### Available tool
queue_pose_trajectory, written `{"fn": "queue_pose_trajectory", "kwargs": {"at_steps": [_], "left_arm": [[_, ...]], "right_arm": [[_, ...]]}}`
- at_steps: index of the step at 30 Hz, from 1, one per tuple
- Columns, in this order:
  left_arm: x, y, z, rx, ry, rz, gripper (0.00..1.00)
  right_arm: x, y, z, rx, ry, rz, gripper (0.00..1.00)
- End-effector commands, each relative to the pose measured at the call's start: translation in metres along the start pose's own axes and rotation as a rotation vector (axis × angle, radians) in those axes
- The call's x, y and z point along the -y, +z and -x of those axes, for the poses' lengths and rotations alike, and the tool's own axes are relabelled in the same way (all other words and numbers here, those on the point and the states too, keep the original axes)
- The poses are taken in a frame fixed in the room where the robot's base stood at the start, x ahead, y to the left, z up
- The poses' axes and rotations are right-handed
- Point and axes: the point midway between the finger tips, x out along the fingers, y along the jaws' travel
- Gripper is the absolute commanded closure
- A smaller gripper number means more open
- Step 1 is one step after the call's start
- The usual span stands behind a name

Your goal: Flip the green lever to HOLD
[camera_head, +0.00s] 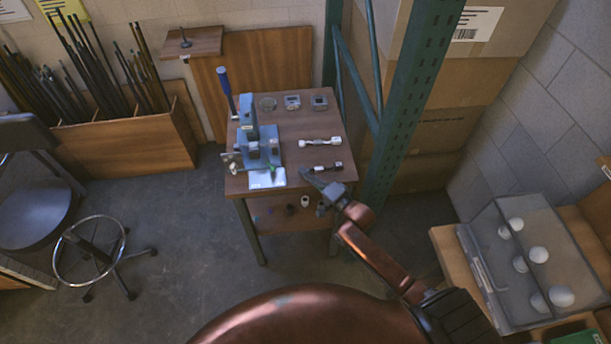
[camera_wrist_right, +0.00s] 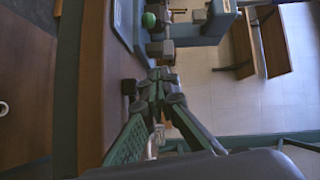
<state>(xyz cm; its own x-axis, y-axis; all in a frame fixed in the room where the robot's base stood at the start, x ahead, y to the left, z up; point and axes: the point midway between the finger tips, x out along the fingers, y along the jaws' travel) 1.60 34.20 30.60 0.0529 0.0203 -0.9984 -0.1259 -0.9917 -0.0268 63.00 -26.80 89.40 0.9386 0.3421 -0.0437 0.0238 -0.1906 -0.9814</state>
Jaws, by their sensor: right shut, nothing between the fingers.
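The green lever (camera_head: 271,171) is small and sits at the front of the blue fixture (camera_head: 262,145), over a white plate (camera_head: 262,181) on the table. Any lettering on the plate is too small to read. In the right wrist view a round green knob (camera_wrist_right: 149,20), likely the lever's end, shows beside the blue fixture (camera_wrist_right: 207,27). My right gripper (camera_head: 305,172) is shut and empty, to the right of the lever and apart from it, near the table's front right. Its fingertips (camera_wrist_right: 158,76) also show in the wrist view. My left gripper is out of view.
A green rack post (camera_head: 405,95) stands close on the right. Several items lie on the lower shelf (camera_head: 275,222).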

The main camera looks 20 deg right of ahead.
Motion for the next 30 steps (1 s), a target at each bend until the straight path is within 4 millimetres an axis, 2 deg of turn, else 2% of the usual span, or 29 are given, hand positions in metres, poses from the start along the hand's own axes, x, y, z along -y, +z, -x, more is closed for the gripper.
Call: {"fn": "queue_pose_trajectory", "kwargs": {"at_steps": [1,9,12,18,30], "left_arm": [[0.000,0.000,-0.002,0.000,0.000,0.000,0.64],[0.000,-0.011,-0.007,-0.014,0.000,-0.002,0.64],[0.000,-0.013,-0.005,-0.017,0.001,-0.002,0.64],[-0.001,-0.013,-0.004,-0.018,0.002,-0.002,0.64],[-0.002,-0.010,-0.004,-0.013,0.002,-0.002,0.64]], "right_arm": [[0.001,0.000,-0.013,0.000,-0.002,0.000,1.00],[-0.001,0.001,-0.066,-0.001,0.000,0.000,1.00],[-0.001,0.019,-0.067,-0.001,0.002,-0.006,1.00],[0.000,0.035,-0.071,-0.003,0.001,-0.002,1.00],[0.000,0.038,-0.072,-0.003,0.001,-0.001,1.00]]}}
